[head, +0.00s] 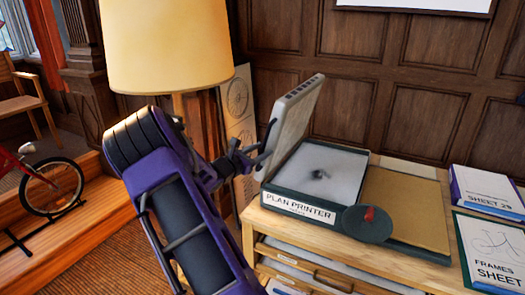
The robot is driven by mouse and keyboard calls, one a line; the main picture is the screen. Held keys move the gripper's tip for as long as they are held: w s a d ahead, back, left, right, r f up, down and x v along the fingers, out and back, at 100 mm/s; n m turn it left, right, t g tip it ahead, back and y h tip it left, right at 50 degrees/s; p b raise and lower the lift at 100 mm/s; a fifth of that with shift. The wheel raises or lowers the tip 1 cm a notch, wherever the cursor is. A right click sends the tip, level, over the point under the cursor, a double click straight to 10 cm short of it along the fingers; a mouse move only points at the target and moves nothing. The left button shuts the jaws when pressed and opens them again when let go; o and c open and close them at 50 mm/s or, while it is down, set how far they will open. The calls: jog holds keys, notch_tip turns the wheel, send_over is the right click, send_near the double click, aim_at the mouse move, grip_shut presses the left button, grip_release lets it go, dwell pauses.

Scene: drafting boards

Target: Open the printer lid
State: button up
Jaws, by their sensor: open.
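The plan printer (298,211) is a dark green box labelled "PLAN PRINTER" on a wooden cabinet. Its pale grey lid (296,116) stands raised at the printer's left side, steeply tilted with its top leaning right. The light bed (325,163) under it is exposed, with a small dark spot on it. My gripper (265,146) is open at the left, outer face of the lid, its fingers close to or touching it; I cannot tell which. My purple arm covers the area left of the printer.
A dark round disc (367,226) with a red knob stands at the printer's front right, beside a tan panel (405,205). Boxes marked "SHEET" (488,190) lie on the right of the cabinet. A yellow lamp (168,45) stands behind my arm. A red bicycle (45,187) is at far left.

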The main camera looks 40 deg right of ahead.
jog(key=f+v, duration=0.1)
jog(key=v, duration=1.5)
jog(key=shift+a+r, duration=0.3)
jog(key=shift+r, duration=0.2)
jog(key=shift+s, duration=0.1)
